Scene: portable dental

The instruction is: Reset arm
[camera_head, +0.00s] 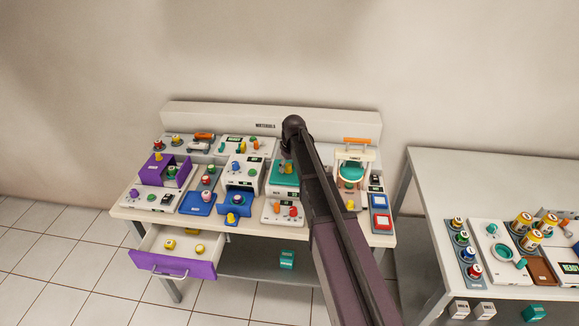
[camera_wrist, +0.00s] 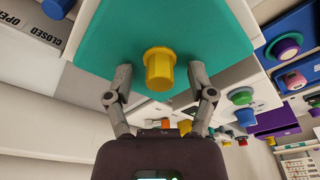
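My arm reaches from the bottom of the head view up over the workbench. In the wrist view my gripper (camera_wrist: 160,90) has its two fingers spread wide and nothing between the tips that I can see held. A yellow knob (camera_wrist: 159,68) on a teal panel (camera_wrist: 120,35) lies just beyond and between the fingertips, with a gap on each side. In the head view the teal-topped device (camera_head: 283,176) stands beside my arm's far end. The gripper itself is hidden there behind the arm.
The workbench (camera_head: 130,212) is crowded with devices. A purple-fronted drawer (camera_head: 172,265) hangs open at the lower left. A device with an orange handle (camera_head: 357,141) stands right of my arm. A second table (camera_head: 450,180) is at the right. Tiled floor shows at the left.

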